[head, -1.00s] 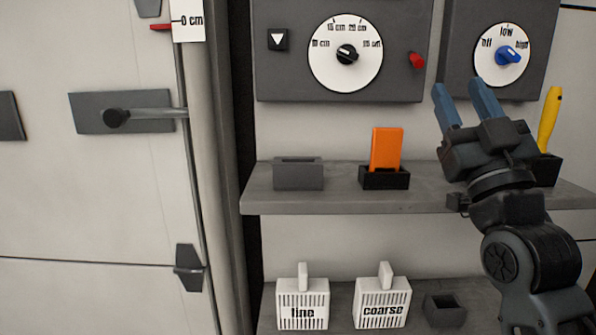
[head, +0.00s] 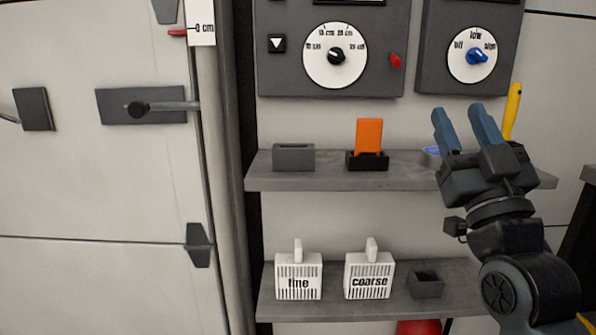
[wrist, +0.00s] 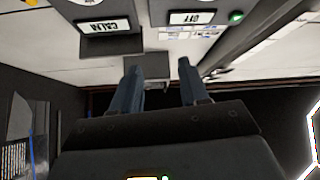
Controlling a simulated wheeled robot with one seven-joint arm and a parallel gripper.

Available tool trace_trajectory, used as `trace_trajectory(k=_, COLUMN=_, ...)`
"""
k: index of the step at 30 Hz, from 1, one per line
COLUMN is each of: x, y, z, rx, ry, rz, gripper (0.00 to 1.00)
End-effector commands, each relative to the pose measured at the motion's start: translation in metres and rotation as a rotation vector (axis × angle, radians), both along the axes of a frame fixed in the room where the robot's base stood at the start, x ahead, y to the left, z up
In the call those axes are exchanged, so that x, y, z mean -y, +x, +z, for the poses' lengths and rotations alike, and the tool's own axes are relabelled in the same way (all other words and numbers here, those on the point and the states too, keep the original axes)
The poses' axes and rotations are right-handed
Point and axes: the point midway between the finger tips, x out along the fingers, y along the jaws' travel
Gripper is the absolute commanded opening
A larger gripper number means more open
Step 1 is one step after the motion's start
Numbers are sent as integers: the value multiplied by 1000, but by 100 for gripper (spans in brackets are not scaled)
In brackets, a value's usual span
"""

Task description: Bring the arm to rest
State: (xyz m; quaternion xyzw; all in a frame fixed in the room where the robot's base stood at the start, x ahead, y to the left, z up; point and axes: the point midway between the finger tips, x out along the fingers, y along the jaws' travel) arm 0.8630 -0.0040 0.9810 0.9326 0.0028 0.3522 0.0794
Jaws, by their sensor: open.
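My gripper (head: 458,112) is raised at the right of the head view, in front of the upper shelf. Its two blue fingers are apart, point up and hold nothing. The wrist view also shows the open, empty fingers (wrist: 157,75). My bent arm rises from the lower right corner below it. The gripper hides part of the upper shelf's right end.
The upper shelf (head: 320,178) bears a grey holder (head: 294,158), an orange card (head: 369,136) in a black holder and a yellow-handled tool (head: 512,110). The blue knob's panel (head: 440,60) is above the gripper. Boxes marked "fine" (head: 298,262) and "coarse" (head: 385,262) stand below.

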Motion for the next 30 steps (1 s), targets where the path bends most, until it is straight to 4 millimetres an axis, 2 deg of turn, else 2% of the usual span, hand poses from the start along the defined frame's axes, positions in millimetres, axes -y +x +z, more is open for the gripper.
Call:
trace_trajectory(k=8, x=-3, y=-19, z=-49, rx=-71, ry=56, rz=6, gripper=44)
trace_trajectory(k=11, x=-4, y=-30, z=-72, rx=-107, ry=81, rz=4, gripper=44)
trace_trajectory(k=14, x=-8, y=-47, z=-104, rx=-159, ry=111, rz=6, gripper=44)
trace_trajectory(k=21, x=-15, y=-109, z=-187, rx=-315, ry=186, rz=-1, gripper=44)
trace_trajectory(k=26, x=-19, y=-159, z=-232, rx=-423, ry=217, rz=-8, gripper=44)
trace_trajectory(k=30, x=-21, y=-206, z=-265, rx=-518, ry=235, rz=-15, gripper=44)
